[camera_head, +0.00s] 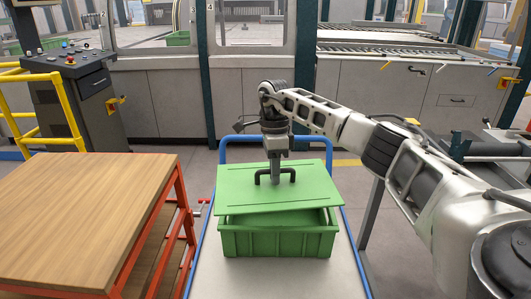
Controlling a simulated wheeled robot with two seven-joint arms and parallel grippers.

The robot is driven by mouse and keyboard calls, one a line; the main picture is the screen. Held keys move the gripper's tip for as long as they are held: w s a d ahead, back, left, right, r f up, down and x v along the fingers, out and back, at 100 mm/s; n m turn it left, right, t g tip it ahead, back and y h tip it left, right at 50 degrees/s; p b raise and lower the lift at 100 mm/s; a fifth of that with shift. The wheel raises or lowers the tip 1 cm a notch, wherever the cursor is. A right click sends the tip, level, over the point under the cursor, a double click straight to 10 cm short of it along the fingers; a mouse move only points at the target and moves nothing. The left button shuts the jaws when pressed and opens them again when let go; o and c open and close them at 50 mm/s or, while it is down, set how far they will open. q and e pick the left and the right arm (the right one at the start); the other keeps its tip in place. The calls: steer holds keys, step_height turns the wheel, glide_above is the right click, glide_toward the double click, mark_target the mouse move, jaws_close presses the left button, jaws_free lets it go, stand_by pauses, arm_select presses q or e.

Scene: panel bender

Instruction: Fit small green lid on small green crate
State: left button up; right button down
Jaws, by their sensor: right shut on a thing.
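The small green lid (235,190) is a flat panel with a dark handle (275,177) in its middle. My right gripper (275,180) is shut on that handle from above. The small green crate (277,241) stands on a trolley below the lid. The lid lies over the crate's top and is slightly tilted. A dark gap shows under its front edge at the right, and its far side hides the crate's back. Whether the lid touches the rim at the back cannot be told. My left gripper is not in view.
The blue-framed trolley (275,280) has bare surface in front of the crate. A wooden-topped table with a red frame (85,210) stands at the left. A control console (75,90) with yellow rails is behind it. The grey machine (395,105) spans the back.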

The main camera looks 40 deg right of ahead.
mark_target(278, 188)
steer(key=shift+w+d+m, duration=0.25)
steer(key=shift+d+m, duration=0.45)
steer(key=shift+d, duration=0.1)
steer(key=shift+s+f+b, duration=0.15)
steer(key=shift+f+b, duration=0.2)
steer(key=shift+f, duration=0.4)
steer(key=shift+f+b, duration=0.75)
steer(key=shift+b, duration=0.1)
steer(key=shift+f+b, duration=0.35)
steer(key=shift+f, duration=0.25)
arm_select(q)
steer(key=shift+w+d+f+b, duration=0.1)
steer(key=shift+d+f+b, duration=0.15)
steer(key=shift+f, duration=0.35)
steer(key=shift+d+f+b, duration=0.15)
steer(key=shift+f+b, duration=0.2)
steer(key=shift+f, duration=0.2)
arm_select(e)
steer(key=shift+f, duration=1)
steer(key=shift+f, duration=0.25)
